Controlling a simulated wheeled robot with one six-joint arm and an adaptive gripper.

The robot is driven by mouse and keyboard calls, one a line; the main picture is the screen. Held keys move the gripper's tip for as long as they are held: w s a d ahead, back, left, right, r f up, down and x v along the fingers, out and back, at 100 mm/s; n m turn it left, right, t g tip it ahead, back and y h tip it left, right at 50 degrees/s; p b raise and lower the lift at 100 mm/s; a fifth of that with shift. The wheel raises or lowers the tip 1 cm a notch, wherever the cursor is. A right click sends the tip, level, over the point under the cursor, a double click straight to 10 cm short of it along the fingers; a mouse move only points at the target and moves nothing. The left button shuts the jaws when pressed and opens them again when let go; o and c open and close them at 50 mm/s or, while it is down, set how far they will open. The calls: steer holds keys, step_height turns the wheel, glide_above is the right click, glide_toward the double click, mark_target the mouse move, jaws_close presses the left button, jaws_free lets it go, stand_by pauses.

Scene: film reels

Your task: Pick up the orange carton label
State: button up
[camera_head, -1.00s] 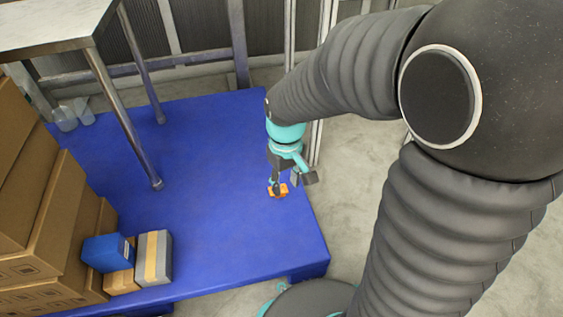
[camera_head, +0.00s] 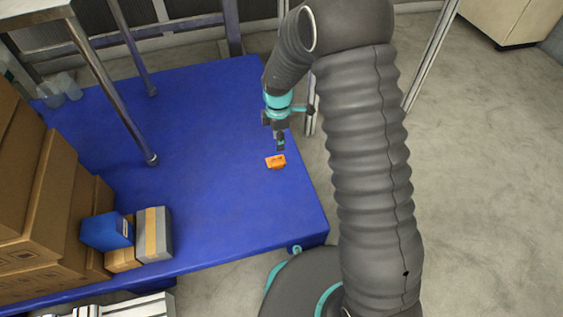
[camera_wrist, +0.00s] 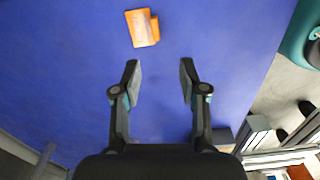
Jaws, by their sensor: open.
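The orange carton label (camera_head: 275,161) lies on the blue platform (camera_head: 220,220), near its right edge, in the head view. In the wrist view the orange carton label (camera_wrist: 142,28) shows at the top, a little left of centre, beyond the fingertips. My gripper (camera_head: 280,146) is just behind the label in the head view, apart from it. In the wrist view my gripper (camera_wrist: 159,70) is open, with nothing between its two fingers.
Stacked cardboard boxes (camera_head: 35,190), a blue box (camera_head: 107,231) and a grey box with a tan band (camera_head: 154,233) stand at the left. Metal table legs (camera_head: 133,80) rise from the platform. The platform around the label is clear.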

steer(key=n, duration=0.1)
steer(key=b, duration=0.1)
glide_above(278, 164)
steer(key=f, duration=0.8)
steer(key=shift+s+d+f, duration=0.15)
steer(key=shift+s+f, duration=0.1)
steer(key=shift+f, duration=0.05)
steer(key=shift+w+f+b, duration=0.2)
steer(key=shift+f+b, duration=0.1)
steer(key=shift+f, duration=1)
steer(key=shift+w+f+b, duration=0.15)
steer(key=shift+f+b, duration=0.15)
steer(key=shift+f, duration=1)
jaws_close()
